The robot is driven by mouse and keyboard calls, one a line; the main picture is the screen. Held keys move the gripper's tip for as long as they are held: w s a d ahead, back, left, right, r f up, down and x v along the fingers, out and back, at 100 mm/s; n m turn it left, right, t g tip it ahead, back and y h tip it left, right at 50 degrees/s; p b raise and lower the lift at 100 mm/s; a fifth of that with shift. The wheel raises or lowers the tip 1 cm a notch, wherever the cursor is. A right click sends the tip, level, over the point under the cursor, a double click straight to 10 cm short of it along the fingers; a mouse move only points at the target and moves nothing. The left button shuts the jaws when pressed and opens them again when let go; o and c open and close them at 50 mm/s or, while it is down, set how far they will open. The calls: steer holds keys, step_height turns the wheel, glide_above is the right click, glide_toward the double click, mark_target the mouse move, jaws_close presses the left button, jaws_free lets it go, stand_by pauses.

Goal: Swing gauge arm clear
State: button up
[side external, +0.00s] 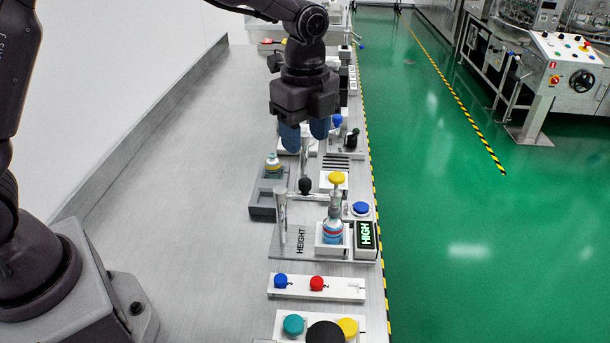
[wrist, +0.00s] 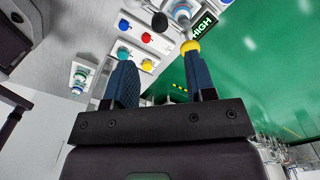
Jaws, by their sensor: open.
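The height gauge station (side external: 262,248) is a grey plate marked HEIGHT with an upright post (side external: 282,222) at its left. The gauge arm (side external: 316,195) is a thin bar running from the post toward the bottle, with a black knob (side external: 305,185); the knob also shows in the wrist view (wrist: 160,22). A bottle (side external: 332,233) stands in a white holder, with a yellow top (side external: 337,178) above it, also in the wrist view (wrist: 189,46). Whether bar and bottle touch is unclear. My gripper (side external: 305,136) is open and empty, pointing down, above and apart from the knob.
A display (side external: 366,235) reads HIGH beside a blue button (side external: 360,208). Another bottle (side external: 272,163) stands in a grey holder behind the post. Blue (side external: 281,281) and red (side external: 317,283) buttons lie in front. The bench's left side (side external: 170,190) is clear.

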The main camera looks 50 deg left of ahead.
mark_target(305, 181)
step_height(305, 181, down, 9)
stand_by(0.3)
jaws_close()
